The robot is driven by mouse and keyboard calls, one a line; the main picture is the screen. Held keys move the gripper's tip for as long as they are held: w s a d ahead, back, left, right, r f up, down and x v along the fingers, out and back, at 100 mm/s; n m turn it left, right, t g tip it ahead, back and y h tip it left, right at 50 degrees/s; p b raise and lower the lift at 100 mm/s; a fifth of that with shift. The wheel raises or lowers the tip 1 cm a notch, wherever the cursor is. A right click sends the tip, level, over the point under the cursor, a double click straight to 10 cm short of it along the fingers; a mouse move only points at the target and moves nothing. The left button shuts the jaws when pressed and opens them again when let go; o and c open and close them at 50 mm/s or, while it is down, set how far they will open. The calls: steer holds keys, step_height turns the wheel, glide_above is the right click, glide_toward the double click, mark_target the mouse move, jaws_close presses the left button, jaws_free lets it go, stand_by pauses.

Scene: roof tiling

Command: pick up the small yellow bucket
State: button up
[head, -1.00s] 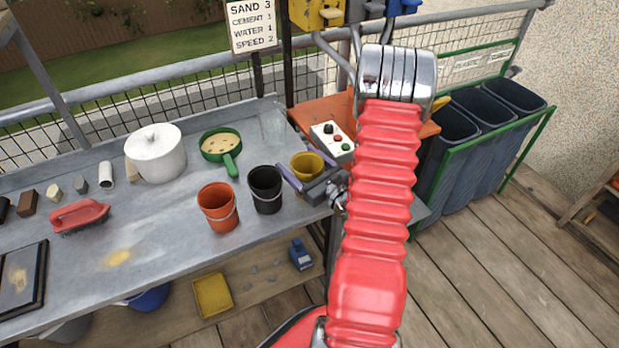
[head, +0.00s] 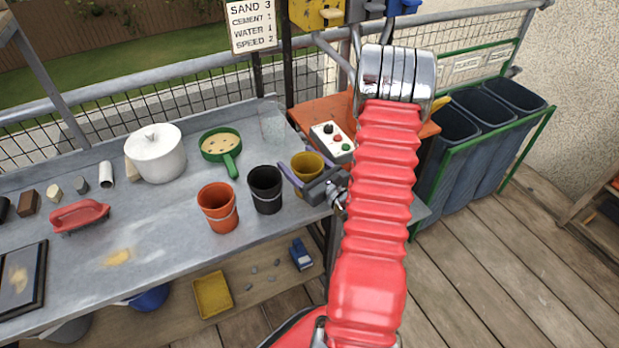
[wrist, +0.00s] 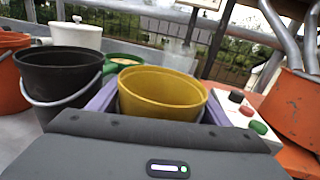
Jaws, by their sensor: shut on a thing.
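The small yellow bucket (head: 307,165) stands near the right end of the grey metal bench, right of the black bucket. It also shows in the wrist view (wrist: 163,92), upright between my purple fingers. My gripper (head: 296,174) reaches in from the right and is shut on the bucket, one finger at each side. The bucket's lower part is hidden behind the gripper body, so I cannot tell whether its base touches the bench.
A black bucket (head: 265,189) stands close on the left, with an orange bucket (head: 217,206) beside it. A green sieve (head: 221,147) and white pot (head: 155,152) are behind. A control box (head: 332,141) with buttons is close on the right.

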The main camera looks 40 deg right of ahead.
steer(key=shift+r, duration=0.15)
step_height(320, 180, up, 10)
stand_by(0.9)
stand_by(0.5)
